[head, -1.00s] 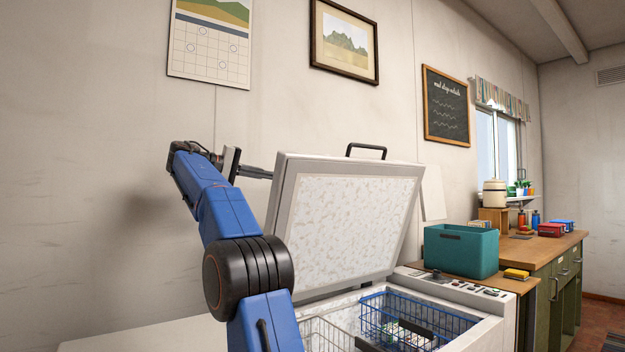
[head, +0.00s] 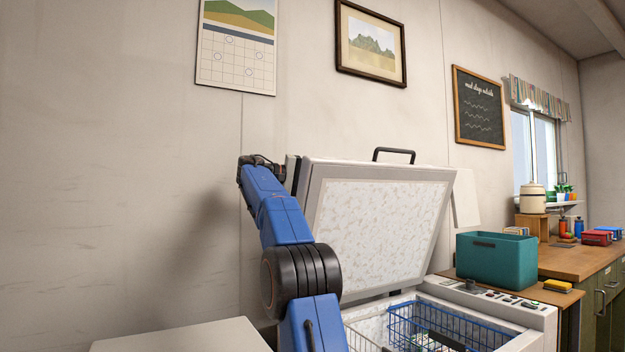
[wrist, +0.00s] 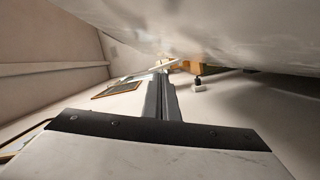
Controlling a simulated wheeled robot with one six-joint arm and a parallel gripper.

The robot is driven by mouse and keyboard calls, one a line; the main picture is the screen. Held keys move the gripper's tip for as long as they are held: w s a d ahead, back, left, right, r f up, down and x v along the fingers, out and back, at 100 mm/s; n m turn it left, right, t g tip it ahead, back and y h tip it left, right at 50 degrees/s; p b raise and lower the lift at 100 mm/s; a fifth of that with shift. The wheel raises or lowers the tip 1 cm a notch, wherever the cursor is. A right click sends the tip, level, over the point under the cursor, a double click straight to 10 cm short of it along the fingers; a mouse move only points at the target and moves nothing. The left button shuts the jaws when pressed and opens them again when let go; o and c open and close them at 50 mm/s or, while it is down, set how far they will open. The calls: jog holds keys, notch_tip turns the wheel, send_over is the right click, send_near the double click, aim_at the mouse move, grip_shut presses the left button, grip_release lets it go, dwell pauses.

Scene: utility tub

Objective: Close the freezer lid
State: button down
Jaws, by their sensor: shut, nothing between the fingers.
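The freezer lid (head: 382,225) stands raised and tilted back above the open freezer (head: 530,340), its pale speckled inner face toward me. A black handle (head: 394,151) sits on its top edge. My arm reaches up on the left, and its wrist end is at the lid's upper left edge. In the head view the fingers are hidden behind the lid. In the wrist view my gripper (wrist: 166,98) is shut and empty, with a broad pale surface close above it, probably the lid's back. I cannot tell whether they touch.
Wire baskets (head: 445,325) sit inside the freezer. A control panel (head: 495,293) is on its right rim. A teal bin (head: 496,260) stands on the counter to the right. The wall is behind the lid. A pale flat surface (head: 185,338) lies at the lower left.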

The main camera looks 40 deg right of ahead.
jog(key=shift+s+a+f, duration=0.1)
jog(key=shift+s+f, duration=0.15)
jog(key=shift+s, duration=0.4)
jog(key=shift+s+a+f, duration=0.15)
jog(key=shift+s+f, duration=0.05)
jog(key=shift+s, duration=0.45)
jog(key=shift+s+a+f, duration=0.1)
jog(key=shift+s+f, duration=0.15)
jog(key=shift+s, duration=0.4)
jog(key=shift+s, duration=0.1)
